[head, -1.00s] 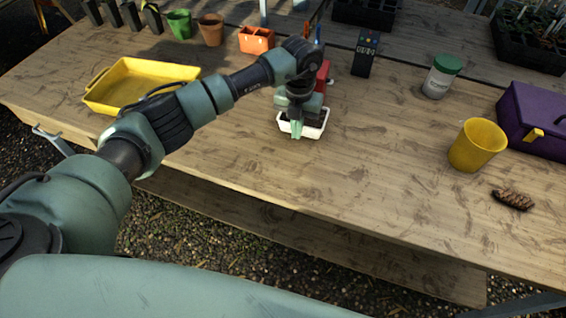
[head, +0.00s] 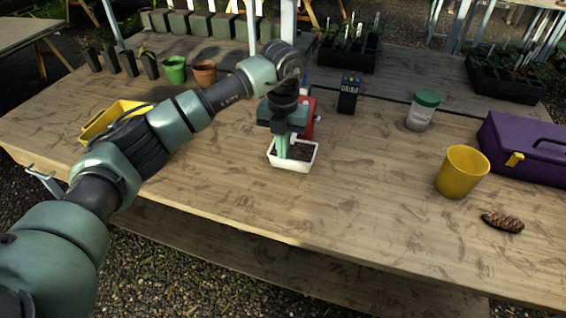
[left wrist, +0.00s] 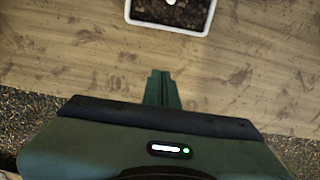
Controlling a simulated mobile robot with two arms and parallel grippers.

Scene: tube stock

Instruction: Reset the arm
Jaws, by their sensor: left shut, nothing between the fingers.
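My left gripper (head: 282,150) shows in the head view above the workbench. Its pale green fingers are shut with nothing between them and point down. They overlap the left part of a small white tray (head: 308,163) filled with dark soil. In the left wrist view the closed fingertips (left wrist: 159,75) are over bare wood, and the tray (left wrist: 140,22) lies beyond them at the top edge, apart from them in the picture. A small pale spot shows on the soil there. My right gripper is in neither view.
A red object (head: 308,112) stands close behind the gripper. A yellow tray (head: 97,124) is partly behind my arm. A dark meter (head: 349,93), a green-lidded jar (head: 422,111), a yellow cup (head: 462,172), a pine cone (head: 503,221) and a purple toolbox (head: 520,145) stand right. The bench (head: 370,220) front is clear.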

